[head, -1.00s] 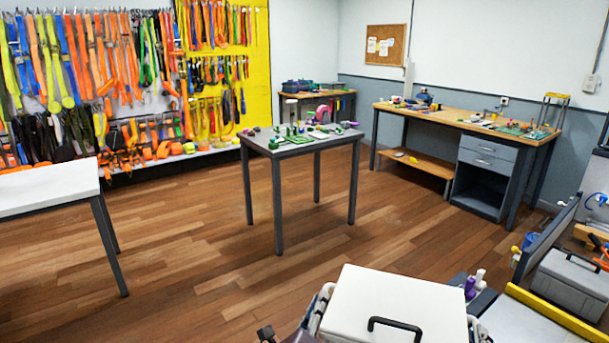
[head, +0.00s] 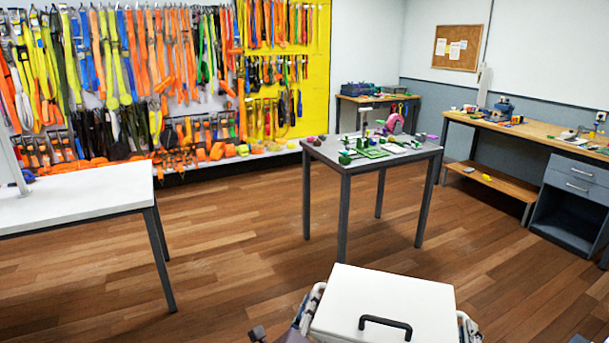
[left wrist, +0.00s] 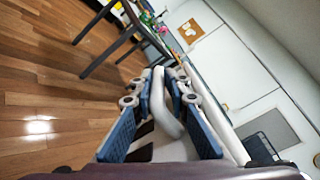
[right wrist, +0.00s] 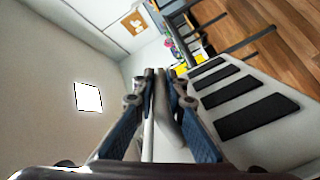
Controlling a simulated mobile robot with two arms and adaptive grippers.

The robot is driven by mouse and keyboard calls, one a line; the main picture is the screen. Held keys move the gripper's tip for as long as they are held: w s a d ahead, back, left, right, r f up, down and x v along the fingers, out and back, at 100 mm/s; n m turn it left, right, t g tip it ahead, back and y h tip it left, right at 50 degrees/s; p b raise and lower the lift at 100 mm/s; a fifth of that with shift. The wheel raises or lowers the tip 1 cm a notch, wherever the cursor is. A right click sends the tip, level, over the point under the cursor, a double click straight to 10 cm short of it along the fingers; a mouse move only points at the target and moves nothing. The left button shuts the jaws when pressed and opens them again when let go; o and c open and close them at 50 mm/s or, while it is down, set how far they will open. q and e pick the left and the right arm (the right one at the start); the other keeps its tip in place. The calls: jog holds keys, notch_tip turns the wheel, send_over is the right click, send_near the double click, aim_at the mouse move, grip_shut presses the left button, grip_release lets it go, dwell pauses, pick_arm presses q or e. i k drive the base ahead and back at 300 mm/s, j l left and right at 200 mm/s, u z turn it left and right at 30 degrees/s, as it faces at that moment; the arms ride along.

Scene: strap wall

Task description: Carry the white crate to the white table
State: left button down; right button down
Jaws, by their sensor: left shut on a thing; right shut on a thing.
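The white crate (head: 385,295), with a flat white top and a black handle, is held level in front of me at the bottom of the head view. My left gripper (head: 312,308) is at its left side and my right gripper (head: 467,327) at its right side, both partly hidden. In the left wrist view the left gripper (left wrist: 160,95) is shut on a pale bar of the crate. In the right wrist view the right gripper (right wrist: 160,95) is likewise shut on a pale bar. The white table (head: 85,208) stands at the left, apart from the crate.
A grey table (head: 375,155) with small green parts stands ahead. A wooden workbench (head: 540,130) with drawers is at the right. A wall of straps (head: 150,80) is behind the tables. Wooden floor (head: 240,240) lies clear between the white and grey tables.

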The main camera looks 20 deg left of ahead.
aim_at(95, 200)
jog(key=i+j+u, duration=0.35)
jog(key=i+j, duration=0.45)
jog(key=i+j+u, duration=0.4)
jog(key=i+j, duration=0.4)
jog(key=j, duration=0.15)
jog(key=i+j+u, duration=0.25)
jog(key=i+j, duration=0.25)
jog(key=j, duration=0.15)
jog(key=i+j+u, duration=0.25)
jog(key=i+j, duration=0.25)
jog(key=i+j+u, duration=0.25)
jog(key=i+j, duration=0.15)
jog(key=i, duration=0.3)
